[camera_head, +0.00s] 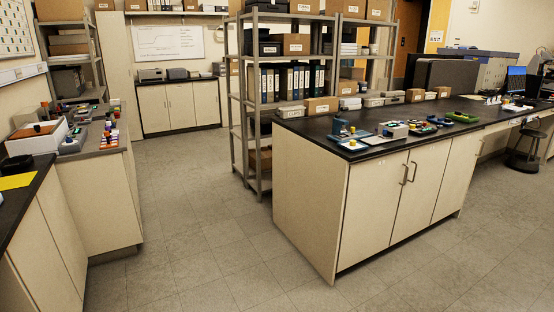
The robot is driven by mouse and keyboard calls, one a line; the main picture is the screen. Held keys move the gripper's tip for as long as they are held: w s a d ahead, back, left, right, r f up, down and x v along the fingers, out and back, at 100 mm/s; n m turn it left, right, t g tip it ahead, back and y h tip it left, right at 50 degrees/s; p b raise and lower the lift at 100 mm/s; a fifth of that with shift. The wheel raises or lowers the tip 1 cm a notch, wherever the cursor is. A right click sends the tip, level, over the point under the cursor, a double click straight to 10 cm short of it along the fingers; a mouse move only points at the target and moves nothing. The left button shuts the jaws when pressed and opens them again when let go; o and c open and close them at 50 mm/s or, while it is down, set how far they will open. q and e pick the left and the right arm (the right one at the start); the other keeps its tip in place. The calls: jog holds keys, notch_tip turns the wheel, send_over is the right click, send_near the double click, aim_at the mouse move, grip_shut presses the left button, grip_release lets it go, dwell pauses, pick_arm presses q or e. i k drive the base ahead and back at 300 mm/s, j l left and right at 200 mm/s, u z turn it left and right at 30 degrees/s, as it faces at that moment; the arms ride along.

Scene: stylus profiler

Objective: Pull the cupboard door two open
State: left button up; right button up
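I cannot tell which door is number two, as no label can be read. Other closed cupboard doors (181,108) show on the low cabinet at the back wall. Neither of my grippers is in view.
The tiled floor (215,250) is clear in front of the island and along the aisle. A metal shelf rack (237,100) stands behind the island's left end. Small instruments and boxes lie on its black top (310,125). A left counter (110,195) bounds the aisle. A stool (525,160) stands far right.

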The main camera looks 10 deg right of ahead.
aim_at(427, 163)
jog(key=i+l+z, duration=0.15)
jog(key=i+z, duration=0.25)
jog(key=i+l+z, duration=0.1)
jog(key=i+z, duration=0.5)
jog(key=z, duration=0.15)
jog(key=i+j+z, duration=0.1)
jog(key=i+z, duration=0.25)
jog(key=i+l+u, duration=0.15)
jog(key=i, duration=0.35)
jog(key=i+l+u, duration=0.15)
jog(key=i, duration=0.3)
